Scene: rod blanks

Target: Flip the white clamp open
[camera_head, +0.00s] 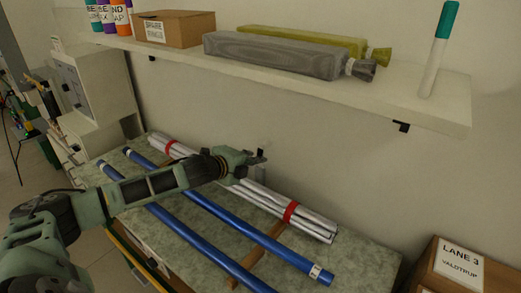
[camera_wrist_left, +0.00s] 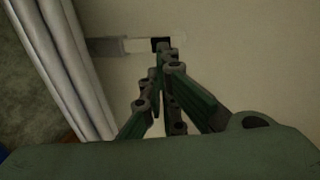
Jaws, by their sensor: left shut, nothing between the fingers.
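The white clamp (camera_wrist_left: 137,45) shows in the left wrist view as a short pale bar by the wall, with a grey part on its left and a black end on its right. In the head view a small pale upright piece (camera_head: 261,173), seemingly the same clamp, stands behind the silvery rods, partly hidden by my gripper. My left gripper (camera_head: 261,157) is shut and empty right by it. In the wrist view its fingertips (camera_wrist_left: 169,57) are together just below the black end; I cannot tell whether they touch it. My right gripper is in no view.
A bundle of silvery rods (camera_head: 262,197) with red bands lies along the back of the green-topped bench (camera_head: 355,262). Blue rods (camera_head: 187,233) lie in front. A shelf (camera_head: 300,85) with boxes and wrapped bundles hangs above. A cardboard box (camera_head: 455,268) stands at the right.

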